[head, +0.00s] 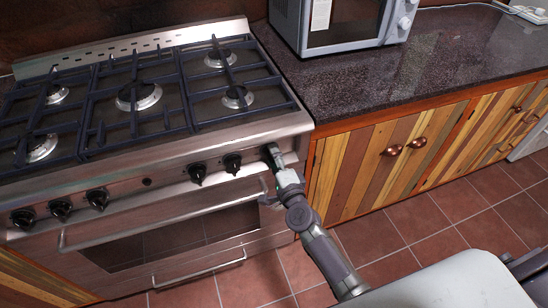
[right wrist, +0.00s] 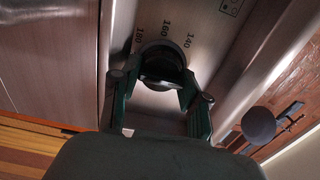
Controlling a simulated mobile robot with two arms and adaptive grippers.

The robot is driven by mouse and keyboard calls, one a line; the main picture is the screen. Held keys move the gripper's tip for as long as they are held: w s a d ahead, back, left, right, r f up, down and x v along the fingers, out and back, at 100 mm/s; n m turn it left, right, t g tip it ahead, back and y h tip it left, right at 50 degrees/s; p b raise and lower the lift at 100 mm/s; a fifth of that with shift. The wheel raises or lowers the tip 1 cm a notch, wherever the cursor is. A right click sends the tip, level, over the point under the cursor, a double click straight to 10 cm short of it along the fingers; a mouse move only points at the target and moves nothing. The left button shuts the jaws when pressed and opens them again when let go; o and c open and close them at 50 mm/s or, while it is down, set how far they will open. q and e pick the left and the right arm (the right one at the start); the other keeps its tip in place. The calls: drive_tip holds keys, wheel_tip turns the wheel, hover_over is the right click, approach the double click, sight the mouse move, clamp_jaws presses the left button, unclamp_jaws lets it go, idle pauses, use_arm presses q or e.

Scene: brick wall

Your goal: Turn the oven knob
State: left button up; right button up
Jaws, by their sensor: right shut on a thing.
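The stainless steel oven (head: 215,225) stands at the left in the head view, with a row of black knobs on its front panel. The rightmost knob, the oven knob (right wrist: 162,68), shows in the right wrist view with the numbers 140, 160 and 180 around it. My right gripper (head: 270,155) is at the right end of the panel and largely covers this knob in the head view. In the right wrist view its two dark green fingers (right wrist: 160,88) are closed on the knob from both sides. My left gripper is not in view.
Other black knobs (head: 198,174) sit close to the left of my right gripper. Oven door handles (head: 160,215) stick out below. A dark counter (head: 400,85) with a microwave (head: 350,25) is at the right. Tiled floor (head: 420,215) is open in front of the cabinets.

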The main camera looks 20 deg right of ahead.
idle(0.3)
drive_tip(key=o, duration=1.1)
drive_tip(key=shift+o, duration=0.2)
drive_tip(key=s, duration=0.8)
drive_tip(key=shift+d, duration=0.15)
